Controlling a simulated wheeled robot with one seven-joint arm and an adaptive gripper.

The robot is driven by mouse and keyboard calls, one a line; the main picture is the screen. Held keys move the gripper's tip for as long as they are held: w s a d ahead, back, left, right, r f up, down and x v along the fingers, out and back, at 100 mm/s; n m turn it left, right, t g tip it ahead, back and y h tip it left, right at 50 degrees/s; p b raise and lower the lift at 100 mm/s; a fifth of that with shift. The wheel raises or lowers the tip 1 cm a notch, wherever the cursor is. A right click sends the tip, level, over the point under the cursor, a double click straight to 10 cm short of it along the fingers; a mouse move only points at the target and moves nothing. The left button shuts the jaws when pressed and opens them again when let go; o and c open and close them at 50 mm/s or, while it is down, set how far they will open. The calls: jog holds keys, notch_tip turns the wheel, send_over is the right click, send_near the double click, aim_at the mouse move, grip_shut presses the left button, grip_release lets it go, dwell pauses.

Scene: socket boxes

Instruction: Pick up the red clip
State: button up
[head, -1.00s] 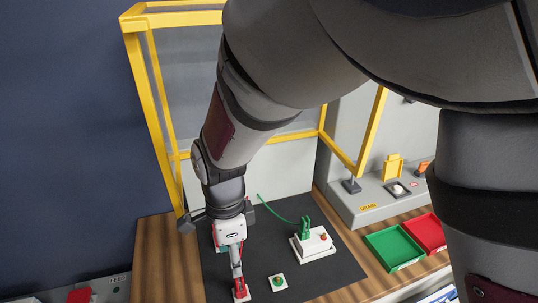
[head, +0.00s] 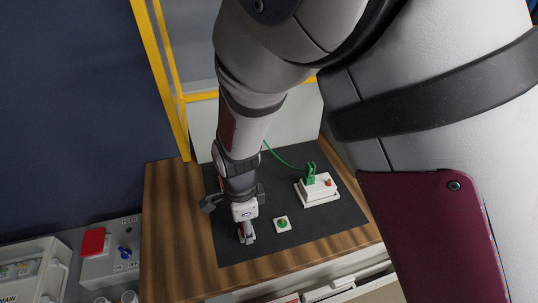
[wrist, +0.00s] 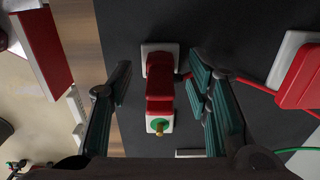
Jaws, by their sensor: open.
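The red clip (wrist: 160,85) is between my gripper's two fingers in the wrist view, with a gap on each side. A white square plate (wrist: 149,49) shows behind its upper end. A red cable runs from the clip to the right. My gripper (wrist: 160,66) is open around the clip, its fingers over the dark mat. In the head view my gripper (head: 247,236) points down at the mat and hides most of the clip. A white plate with a green ring and brass knob (wrist: 159,125) sits just below the clip in the wrist view.
A white box with a green clip (head: 317,187) stands on the dark mat (head: 290,245), right of my gripper. A red block on a white base (wrist: 302,75) shows at the wrist view's right. A grey switch box (head: 112,262) is at the left.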

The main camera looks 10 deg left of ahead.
jog(key=shift+c, duration=0.6)
grip_shut()
jog(key=shift+r, duration=0.1)
notch_tip(320, 180, up, 2)
jog(key=shift+r+p, duration=0.1)
jog(key=shift+p, duration=0.95)
jog(key=shift+s+d+r+p, duration=0.1)
jog(key=shift+s+r+p, duration=0.15)
jog(key=shift+r+p, duration=0.7)
jog(key=s+d+p, duration=0.8)
jog(key=s+p, duration=0.1)
jog(key=s, duration=0.4)
jog(key=shift+d+r, duration=0.2)
jog(key=shift+r, duration=0.2)
